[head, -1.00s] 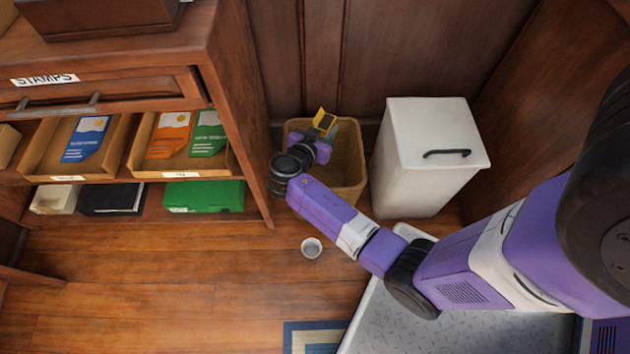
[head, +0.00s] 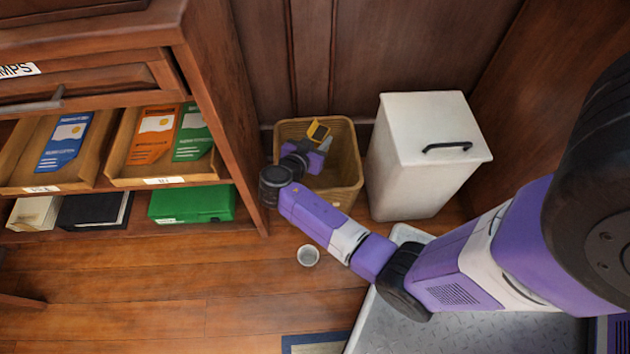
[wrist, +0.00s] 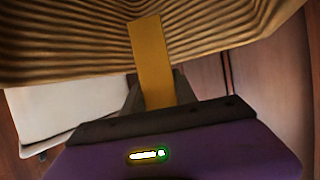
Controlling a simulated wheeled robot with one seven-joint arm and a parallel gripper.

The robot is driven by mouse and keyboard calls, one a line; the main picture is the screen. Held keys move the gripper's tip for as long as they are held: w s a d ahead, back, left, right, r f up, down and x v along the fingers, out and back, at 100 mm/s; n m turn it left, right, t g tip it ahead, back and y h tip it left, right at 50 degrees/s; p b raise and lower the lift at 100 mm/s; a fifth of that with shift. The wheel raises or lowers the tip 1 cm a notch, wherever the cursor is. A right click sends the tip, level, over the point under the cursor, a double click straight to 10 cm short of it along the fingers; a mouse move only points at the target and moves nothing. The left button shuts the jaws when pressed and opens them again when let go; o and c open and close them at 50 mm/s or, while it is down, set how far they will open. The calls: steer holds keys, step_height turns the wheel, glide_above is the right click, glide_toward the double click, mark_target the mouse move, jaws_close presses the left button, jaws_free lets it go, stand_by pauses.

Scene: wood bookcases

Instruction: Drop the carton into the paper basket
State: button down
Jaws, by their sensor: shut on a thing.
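The yellow carton (head: 316,130) is in my gripper (head: 323,143), over the opening of the tan woven paper basket (head: 348,175) in the head view. My gripper is shut on the carton. In the wrist view the carton (wrist: 151,58) is a narrow yellow strip standing out from the gripper (wrist: 152,98), with the ribbed basket wall (wrist: 70,45) behind it. The fingers are partly hidden there. I cannot tell how deep the carton is within the basket.
A white lidded bin (head: 425,160) stands right of the basket. A wooden bookcase (head: 225,110) with trays and boxes is close on the left.

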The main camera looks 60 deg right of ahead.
steer(key=c, duration=0.9)
jaws_free()
steer(key=p+v, duration=0.2)
steer(key=v, duration=0.5)
steer(key=shift+a+r+p, duration=0.25)
steer(key=shift+a+p, duration=0.05)
steer(key=shift+a, duration=0.05)
